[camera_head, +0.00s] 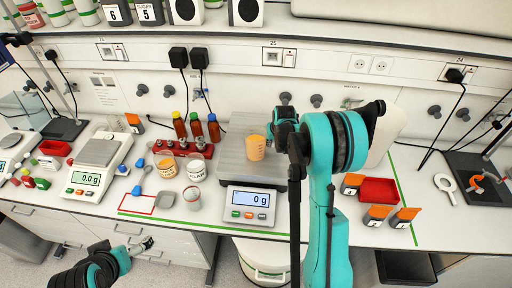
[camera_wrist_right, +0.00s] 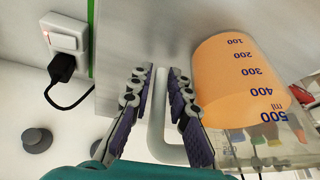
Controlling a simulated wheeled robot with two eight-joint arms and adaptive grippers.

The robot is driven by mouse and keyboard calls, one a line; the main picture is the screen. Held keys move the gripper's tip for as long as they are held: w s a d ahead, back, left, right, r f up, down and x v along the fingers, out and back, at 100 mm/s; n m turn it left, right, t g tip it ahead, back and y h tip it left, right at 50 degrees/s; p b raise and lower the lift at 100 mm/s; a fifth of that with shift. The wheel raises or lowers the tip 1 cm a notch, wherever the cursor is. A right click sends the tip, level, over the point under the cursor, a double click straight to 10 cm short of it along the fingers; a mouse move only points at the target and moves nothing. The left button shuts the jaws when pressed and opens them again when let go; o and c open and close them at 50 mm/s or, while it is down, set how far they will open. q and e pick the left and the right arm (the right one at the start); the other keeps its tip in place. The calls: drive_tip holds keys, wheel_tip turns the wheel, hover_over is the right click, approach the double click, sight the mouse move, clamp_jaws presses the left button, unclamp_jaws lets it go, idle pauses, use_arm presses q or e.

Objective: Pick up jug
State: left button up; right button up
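The jug (camera_head: 255,147), a clear beaker-like vessel of orange liquid, stands on the large balance at the middle of the bench. In the right wrist view the jug (camera_wrist_right: 237,75) appears upside down, with blue volume marks and a pale handle (camera_wrist_right: 157,115). My right gripper (camera_head: 280,132) is just right of the jug. In the right wrist view its fingers (camera_wrist_right: 160,105) are open on either side of the handle, with a gap at the left finger; contact at the right finger is unclear. My left gripper (camera_head: 145,244) is low at the left, away from the jug; its finger state is unclear.
The large balance (camera_head: 250,207) reads 0 g. Two labelled cups, a small glass and a red rack (camera_head: 185,150) with bottles behind stand to its left. A smaller balance (camera_head: 97,160) is farther left. A red tray (camera_head: 379,191) and orange-topped boxes are right of my right arm.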

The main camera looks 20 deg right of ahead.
drive_tip(key=shift+c, duration=0.4)
clamp_jaws()
drive_tip(key=shift+r, duration=0.45)
drive_tip(key=r, duration=0.2)
drive_tip(key=d+r, duration=0.1)
drive_tip(key=shift+s+r, duration=0.3)
drive_tip(key=shift+r, duration=0.1)
drive_tip(key=s+d+r, duration=0.6)
drive_tip(key=d, duration=0.2)
drive_tip(key=shift+s+d, duration=0.2)
drive_tip(key=shift+c, duration=1.2)
unclamp_jaws()
drive_tip(key=shift+r, duration=0.1)
